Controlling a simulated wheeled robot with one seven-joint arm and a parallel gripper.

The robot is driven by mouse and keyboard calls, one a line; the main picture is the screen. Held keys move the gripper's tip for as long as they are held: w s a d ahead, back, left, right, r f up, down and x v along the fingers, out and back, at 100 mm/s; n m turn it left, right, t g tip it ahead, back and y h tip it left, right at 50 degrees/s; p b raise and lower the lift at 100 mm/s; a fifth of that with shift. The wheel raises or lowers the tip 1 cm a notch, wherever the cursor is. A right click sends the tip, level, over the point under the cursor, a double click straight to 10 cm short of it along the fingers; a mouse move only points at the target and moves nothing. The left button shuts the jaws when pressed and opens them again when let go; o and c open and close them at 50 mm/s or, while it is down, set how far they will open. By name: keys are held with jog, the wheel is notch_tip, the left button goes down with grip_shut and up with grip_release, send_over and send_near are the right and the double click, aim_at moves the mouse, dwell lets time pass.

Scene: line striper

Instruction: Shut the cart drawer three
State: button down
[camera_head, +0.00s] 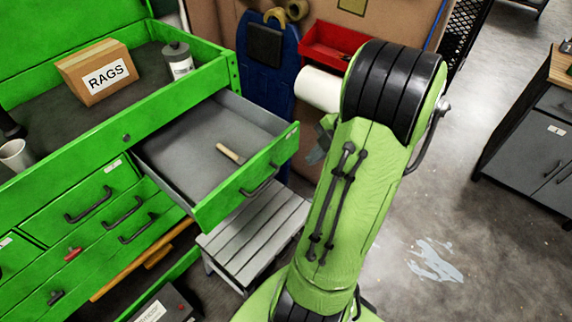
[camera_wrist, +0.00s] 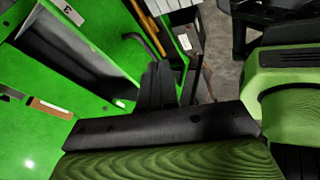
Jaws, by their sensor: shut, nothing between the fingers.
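The green cart (camera_head: 165,120) has one drawer (camera_head: 215,150) pulled well out. Its grey tray is bare except for a small tool with a pale wooden handle (camera_head: 231,153). In the head view my arm mostly hides the gripper, right of the drawer front.
A RAGS box (camera_head: 97,72) and a grey can (camera_head: 178,61) stand on the cart top. A grey slatted step (camera_head: 258,228) stands below the open drawer. A red bin (camera_head: 332,42) is behind my arm. Floor is clear at right, before a grey cabinet (camera_head: 530,140).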

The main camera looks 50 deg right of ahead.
jog(key=w+d+r+b+x, duration=0.1)
jog(key=w+b+x, duration=0.1)
jog(key=x, duration=0.9)
jog(key=shift+w+f, duration=0.3)
jog(key=shift+w, duration=0.05)
